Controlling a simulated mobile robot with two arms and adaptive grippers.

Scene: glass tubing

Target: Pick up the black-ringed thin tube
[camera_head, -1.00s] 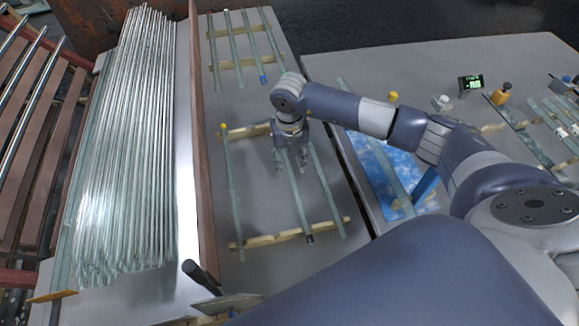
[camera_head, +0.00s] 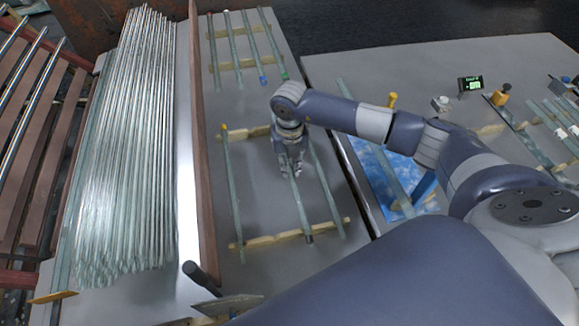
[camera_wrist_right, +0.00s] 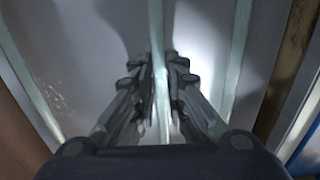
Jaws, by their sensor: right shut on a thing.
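The black-ringed thin tube (camera_head: 301,209) is the middle of three glass tubes on two wooden rails; its dark ring shows at the near end, by the front rail (camera_head: 285,236). My right gripper (camera_head: 292,171) points down over its middle and is shut on it. In the right wrist view the tube (camera_wrist_right: 156,35) runs up between the closed fingers (camera_wrist_right: 160,68). The tube still appears to lie at rail height; I cannot tell whether it is clear of the rails. Its far part is hidden by my arm. My left gripper is not in view.
A yellow-ended tube (camera_head: 233,190) lies left of the held one and another tube (camera_head: 325,188) lies to its right. Several tubes rest on a rack behind (camera_head: 238,50). A brown divider (camera_head: 202,150) and a large tube pile (camera_head: 130,150) stand left.

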